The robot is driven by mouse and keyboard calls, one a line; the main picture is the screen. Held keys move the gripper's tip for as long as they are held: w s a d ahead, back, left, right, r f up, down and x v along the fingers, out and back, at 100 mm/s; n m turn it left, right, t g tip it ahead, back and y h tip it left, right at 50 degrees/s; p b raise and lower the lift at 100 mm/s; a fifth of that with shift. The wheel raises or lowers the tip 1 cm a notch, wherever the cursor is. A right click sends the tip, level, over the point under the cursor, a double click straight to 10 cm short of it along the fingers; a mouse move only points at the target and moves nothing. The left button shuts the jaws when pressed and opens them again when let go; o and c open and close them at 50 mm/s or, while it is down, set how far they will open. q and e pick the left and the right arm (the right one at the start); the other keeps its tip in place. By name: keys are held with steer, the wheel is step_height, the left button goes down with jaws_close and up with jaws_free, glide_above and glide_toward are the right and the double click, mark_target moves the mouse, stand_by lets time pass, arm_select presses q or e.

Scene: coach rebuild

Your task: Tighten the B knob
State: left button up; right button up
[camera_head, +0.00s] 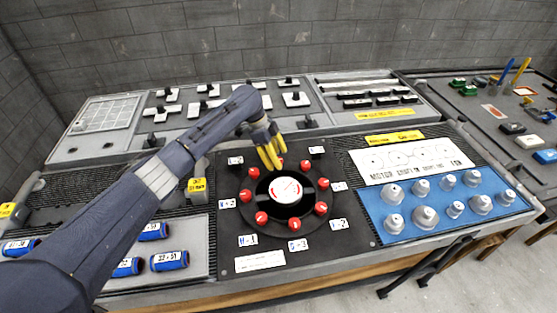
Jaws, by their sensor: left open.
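A round black dial panel (285,232) carries a ring of several red knobs around a white-faced gauge (286,190). Small white labels stand around the ring. They are too small to read surely, so I cannot tell which knob is B. My left gripper (271,158), with yellow fingers, reaches in from the left over the far side of the ring. Its fingers are open and point down near the far red knob (280,163), which they partly cover. I cannot tell whether they touch it. My right gripper is not in view.
A blue panel (408,233) with several grey knobs is to the right. Blue cylinders (170,260) lie on the left panel under my arm. Rows of black switches stand on the back panel (235,123). A side table (482,108) with tools is at far right.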

arm_select(q)
steer(key=v, duration=1)
steer(key=shift+r, duration=0.35)
steer(key=shift+a, duration=0.15)
